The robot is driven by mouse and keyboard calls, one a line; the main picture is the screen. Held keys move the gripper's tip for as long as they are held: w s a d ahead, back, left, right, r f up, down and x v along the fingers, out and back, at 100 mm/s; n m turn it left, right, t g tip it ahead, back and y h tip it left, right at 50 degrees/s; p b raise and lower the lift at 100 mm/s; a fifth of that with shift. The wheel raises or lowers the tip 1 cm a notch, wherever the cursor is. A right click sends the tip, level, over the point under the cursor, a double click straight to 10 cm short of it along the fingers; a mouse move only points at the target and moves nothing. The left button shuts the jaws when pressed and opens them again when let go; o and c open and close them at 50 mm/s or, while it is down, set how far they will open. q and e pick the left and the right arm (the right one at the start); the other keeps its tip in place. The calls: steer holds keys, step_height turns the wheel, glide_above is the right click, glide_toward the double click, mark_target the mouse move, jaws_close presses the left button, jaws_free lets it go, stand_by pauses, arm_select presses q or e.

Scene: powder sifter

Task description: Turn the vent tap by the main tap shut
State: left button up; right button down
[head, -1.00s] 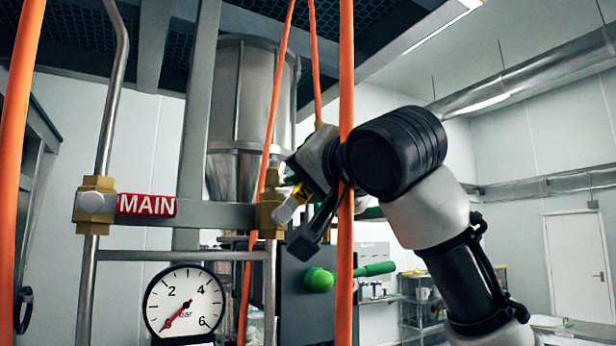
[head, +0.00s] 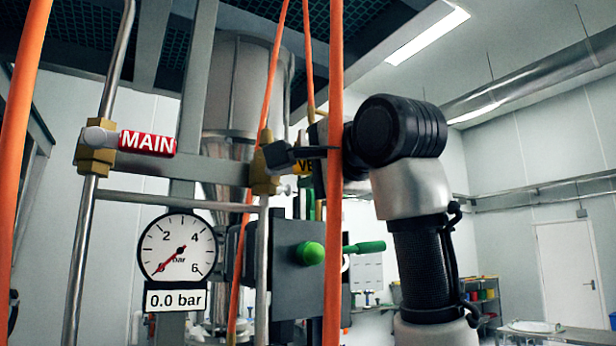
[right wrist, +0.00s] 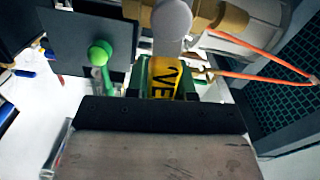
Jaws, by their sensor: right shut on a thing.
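The vent tap has a brass body (head: 264,172) on an upright pipe, right of the main tap. Its yellow handle, lettered "VE", shows partly in the head view (head: 304,166) and in the right wrist view (right wrist: 165,78). My right gripper (head: 288,156) is shut on this handle, which now points roughly sideways to the right. The fingers and an orange hose hide part of it. The main tap's brass body (head: 96,152) is at the left, with its red "MAIN" handle (head: 147,143) along the crossbar. My left gripper is out of view.
Orange hoses (head: 334,230) hang in front of my right wrist and at the far left. A round gauge (head: 178,247) stands below, its display reading 0.0 bar. A dark box with a green knob (head: 311,253) is under the vent tap. A steel hopper (head: 240,90) is behind.

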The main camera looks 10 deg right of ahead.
steer(key=shift+f+m+b, duration=0.4)
steer(key=shift+f+m, duration=0.05)
steer(key=shift+m, duration=0.25)
steer(key=c, duration=1)
jaws_free()
steer(key=shift+d, duration=0.1)
steer(key=shift+o, duration=0.2)
steer(key=shift+s, duration=0.15)
steer(key=b+v, duration=0.4)
steer(key=v, duration=0.6)
steer(key=shift+s, duration=0.3)
steer(key=shift+d, duration=0.15)
